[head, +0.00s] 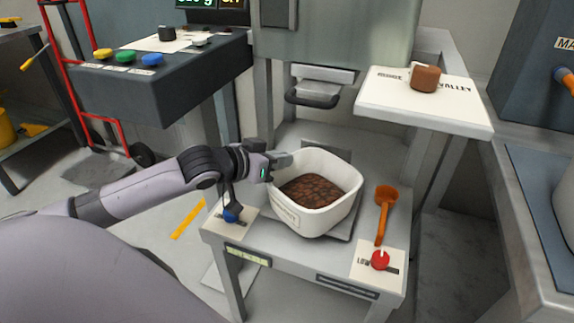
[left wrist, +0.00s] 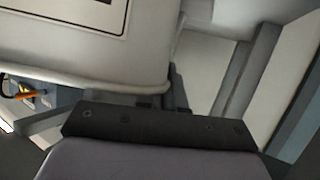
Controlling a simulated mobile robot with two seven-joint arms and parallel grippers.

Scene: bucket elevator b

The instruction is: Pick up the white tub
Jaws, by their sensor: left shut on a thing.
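The white tub (head: 312,219) stands upright on a grey plate on the low metal stand, with dark brown chunks (head: 308,190) inside. My left gripper (head: 281,160) is at the tub's left rear rim, shut on its wall. In the left wrist view the tub's white side (left wrist: 95,50) fills the upper left, close to the dark gripper body (left wrist: 160,125); the fingertips are mostly hidden there. My right gripper is not in view.
An orange scoop (head: 384,205) and a red knob (head: 380,260) are right of the tub. A blue knob (head: 231,215) is below my left wrist. A metal spout (head: 318,92) hangs above, and a white shelf (head: 425,112) with a brown block (head: 425,78) juts out at upper right.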

